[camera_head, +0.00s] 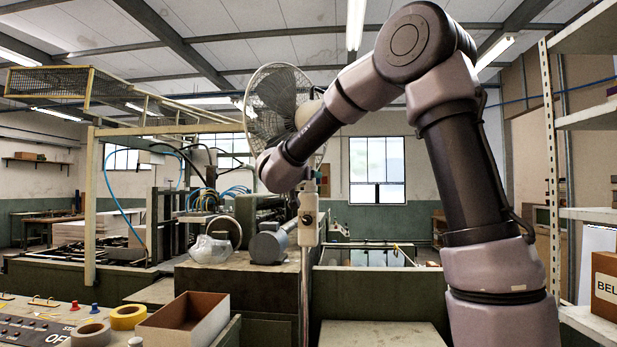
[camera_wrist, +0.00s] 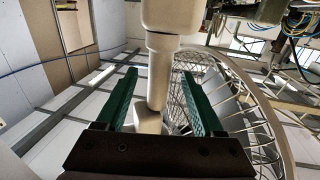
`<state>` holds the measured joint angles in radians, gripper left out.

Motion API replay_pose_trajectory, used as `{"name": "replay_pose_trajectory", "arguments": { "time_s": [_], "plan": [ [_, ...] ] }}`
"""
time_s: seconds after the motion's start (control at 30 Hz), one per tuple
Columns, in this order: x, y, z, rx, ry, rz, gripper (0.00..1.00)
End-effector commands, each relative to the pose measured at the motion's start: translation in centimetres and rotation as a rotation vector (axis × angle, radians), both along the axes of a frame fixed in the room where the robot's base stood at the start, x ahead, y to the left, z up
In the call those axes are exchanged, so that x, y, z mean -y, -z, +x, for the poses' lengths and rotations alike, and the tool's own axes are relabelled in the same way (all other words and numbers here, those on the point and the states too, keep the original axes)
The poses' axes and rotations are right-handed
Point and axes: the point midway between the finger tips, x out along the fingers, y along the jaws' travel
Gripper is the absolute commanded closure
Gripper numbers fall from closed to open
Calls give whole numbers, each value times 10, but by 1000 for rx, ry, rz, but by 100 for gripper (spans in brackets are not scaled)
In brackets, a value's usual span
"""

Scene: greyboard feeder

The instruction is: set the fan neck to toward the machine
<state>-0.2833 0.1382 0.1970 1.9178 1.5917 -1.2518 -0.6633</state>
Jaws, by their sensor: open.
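The fan (camera_head: 277,98) has a round wire cage and stands behind my arm in the head view, its cage left of a cream motor housing (camera_head: 308,113). The cage also fills the right side of the wrist view (camera_wrist: 250,100). A cream fan neck (camera_wrist: 160,78) passes between the two green-padded fingers of my gripper (camera_wrist: 158,76). The fingers are open, with a visible gap on each side of the neck; I cannot tell how deep it sits between them.
A slim pole (camera_head: 305,270) with a cream knobbed block (camera_head: 309,215) stands below my wrist. The machine (camera_head: 175,215) with blue hoses is at left. A control panel (camera_head: 40,325), tape rolls (camera_head: 128,317) and an open box (camera_head: 185,322) are in front. Shelving (camera_head: 553,170) stands at right.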

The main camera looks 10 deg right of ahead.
Motion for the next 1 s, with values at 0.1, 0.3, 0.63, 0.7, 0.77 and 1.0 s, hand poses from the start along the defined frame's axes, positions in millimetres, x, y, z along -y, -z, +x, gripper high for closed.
{"name": "replay_pose_trajectory", "arguments": {
  "time_s": [0.1, 0.3, 0.63, 0.7, 0.77, 1.0],
  "plan": [
    [-13, -1, -22, 2, -5, 0, 31],
    [-32, -1, -57, 2, -5, -2, 31],
    [-44, -1, -81, 2, -1, -2, 31],
    [-44, 0, -81, 1, -1, -2, 31],
    [-44, 0, -81, 1, -1, -2, 31],
    [-37, -1, -83, 3, 20, -3, 48]
  ]
}}
